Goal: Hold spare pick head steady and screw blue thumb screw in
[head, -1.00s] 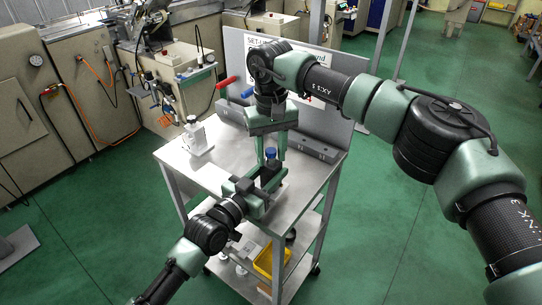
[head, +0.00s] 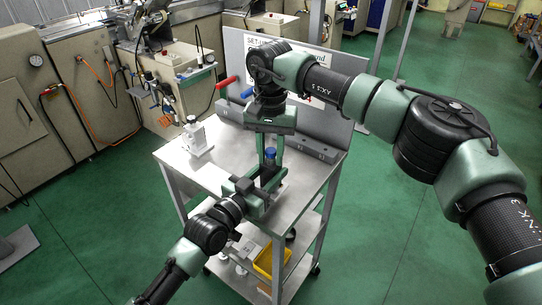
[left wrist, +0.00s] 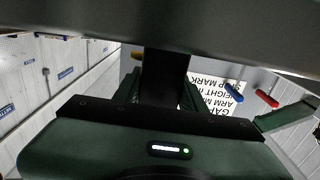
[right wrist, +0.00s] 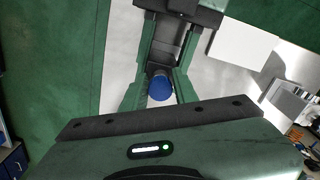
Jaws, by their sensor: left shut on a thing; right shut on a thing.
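The blue thumb screw (head: 270,153) stands upright above the table. It also shows as a round blue top in the right wrist view (right wrist: 160,88), between the fingers of my right gripper (head: 271,155), which points down and is shut on it. My left gripper (head: 262,188) comes in low from the front left and is shut on the spare pick head, a dark block (left wrist: 166,75) in the left wrist view. The pick head is largely hidden by the fingers in the head view. How deep the screw sits in it cannot be seen.
The metal table (head: 232,160) has a white device (head: 197,140) at its left and a grey panel (head: 318,125) behind. A red handle (head: 227,82) and a blue handle (head: 247,93) stick out near the panel. A yellow bin (head: 271,262) sits on the shelf below.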

